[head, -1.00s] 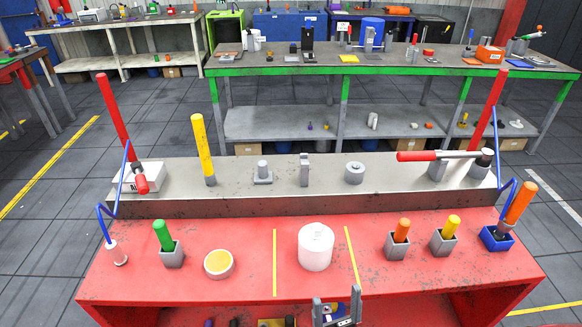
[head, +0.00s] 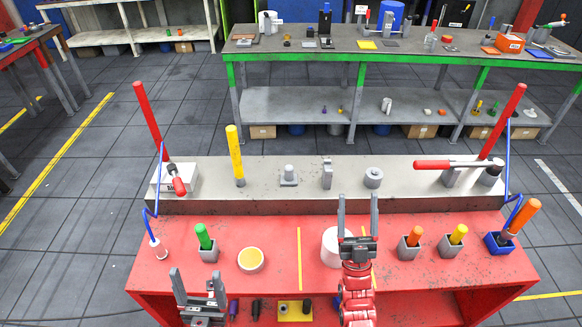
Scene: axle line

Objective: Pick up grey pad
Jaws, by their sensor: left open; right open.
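A small flat grey pad (head: 391,43) lies on the far green-edged table, just right of a yellow pad (head: 366,44). It looks like the grey pad, but it is small and far away. My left gripper (head: 197,277) is open and empty at the front left edge of the red bench. My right gripper (head: 357,203) is open, its fingers pointing away from me over the red bench in front of a white cylinder (head: 329,246), which it partly hides. Both grippers are far from the pad.
The red bench (head: 275,228) with its raised grey shelf (head: 265,174) stands between me and the far table (head: 290,60). Holders with coloured handles stand on the bench. Red posts rise at both ends. Dark floor (head: 70,220) is clear at left.

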